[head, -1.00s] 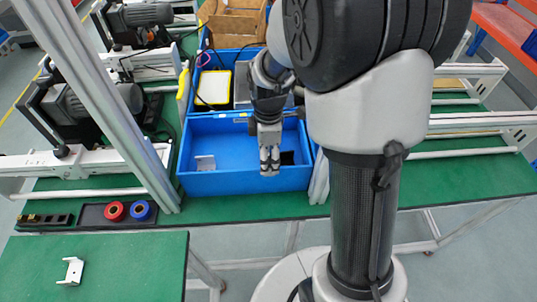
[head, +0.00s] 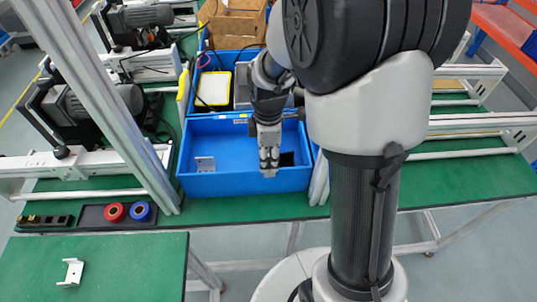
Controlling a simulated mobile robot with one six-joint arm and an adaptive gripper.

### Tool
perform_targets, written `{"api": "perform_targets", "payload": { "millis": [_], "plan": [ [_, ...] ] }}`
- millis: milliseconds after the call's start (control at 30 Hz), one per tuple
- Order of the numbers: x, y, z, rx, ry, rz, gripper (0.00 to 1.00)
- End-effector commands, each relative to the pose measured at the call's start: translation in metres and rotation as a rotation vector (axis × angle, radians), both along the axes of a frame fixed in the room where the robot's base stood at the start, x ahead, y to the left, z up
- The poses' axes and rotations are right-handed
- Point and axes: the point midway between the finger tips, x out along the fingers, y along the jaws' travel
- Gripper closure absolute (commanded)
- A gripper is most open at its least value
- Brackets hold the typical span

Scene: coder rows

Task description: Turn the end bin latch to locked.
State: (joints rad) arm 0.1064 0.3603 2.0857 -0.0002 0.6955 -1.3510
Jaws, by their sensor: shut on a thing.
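The end blue bin (head: 225,183) stands on the green bench top, open side up. My gripper (head: 269,172) points down at the bin's near wall, right of its middle. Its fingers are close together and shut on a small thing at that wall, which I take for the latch. The fingers hide nearly all of it, so I cannot tell which way it is turned.
A small grey bracket (head: 205,164) and a dark square piece (head: 288,158) are inside the bin. A red roll (head: 115,212) and a blue roll (head: 141,211) lie in a tray to the left. A white bracket (head: 71,272) lies on the front table. A slanted post (head: 100,100) stands left of the bin.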

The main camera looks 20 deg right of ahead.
Motion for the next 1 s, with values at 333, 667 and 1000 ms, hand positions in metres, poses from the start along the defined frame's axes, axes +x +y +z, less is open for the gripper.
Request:
{"api": "perform_targets", "payload": {
  "millis": [333,667,1000],
  "plan": [
    [-0.0001,-0.0001,0.0007,0.001,0.002,-0.164,0.86],
    [0.0003,-0.0003,0.0011,0.0,0.001,-0.468,0.86],
    [0.0005,-0.0006,0.0008,0.0,0.001,-0.79,0.86]
  ]
}}
